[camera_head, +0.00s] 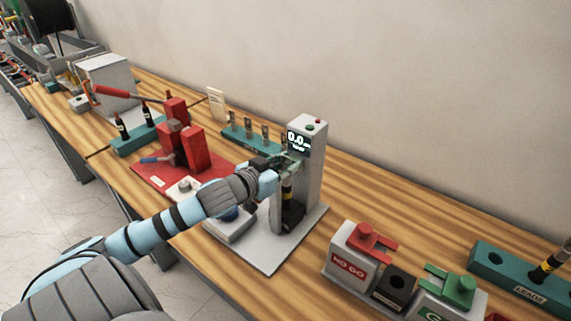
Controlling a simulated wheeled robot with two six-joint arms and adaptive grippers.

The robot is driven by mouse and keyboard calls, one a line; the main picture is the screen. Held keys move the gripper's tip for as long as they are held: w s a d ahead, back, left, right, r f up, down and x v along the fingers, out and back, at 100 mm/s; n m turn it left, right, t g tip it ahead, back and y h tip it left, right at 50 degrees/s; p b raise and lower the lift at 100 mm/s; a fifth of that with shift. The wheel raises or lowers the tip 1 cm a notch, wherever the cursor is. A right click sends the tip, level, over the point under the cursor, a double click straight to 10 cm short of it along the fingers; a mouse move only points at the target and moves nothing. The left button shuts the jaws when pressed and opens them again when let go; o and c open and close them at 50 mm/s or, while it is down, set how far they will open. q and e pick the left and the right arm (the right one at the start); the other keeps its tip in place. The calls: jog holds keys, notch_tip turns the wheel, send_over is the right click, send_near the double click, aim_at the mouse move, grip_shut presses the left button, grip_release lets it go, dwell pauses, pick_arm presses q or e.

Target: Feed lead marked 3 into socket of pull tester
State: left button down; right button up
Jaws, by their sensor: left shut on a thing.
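The pull tester (312,170) is a grey column with a lit display reading 0.0, standing on a flat grey base plate on the bench. My left arm reaches in from the lower left, and my left gripper (284,165) is at the front of the column, just below the display. It is shut on a black lead (287,190) with a yellow band, which hangs upright under the fingers. The lead's lower end is at a black block (292,216) on the tester base; I cannot tell how deep it sits. The number on the lead is not readable. My right gripper is not in view.
A red crimping press (190,147) stands left of the tester. A teal rack (250,138) is behind. A red NO GO gauge (350,262), a green gauge (445,290) and a teal LEADS rack (505,273) with another lead (548,266) are at right.

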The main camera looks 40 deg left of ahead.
pick_arm(q)
jog(key=shift+f, duration=0.25)
jog(key=c, duration=1.5)
grip_release()
jog(key=shift+o, duration=1.3)
notch_tip(320, 180, up, 10)
jog(key=shift+w, duration=0.1)
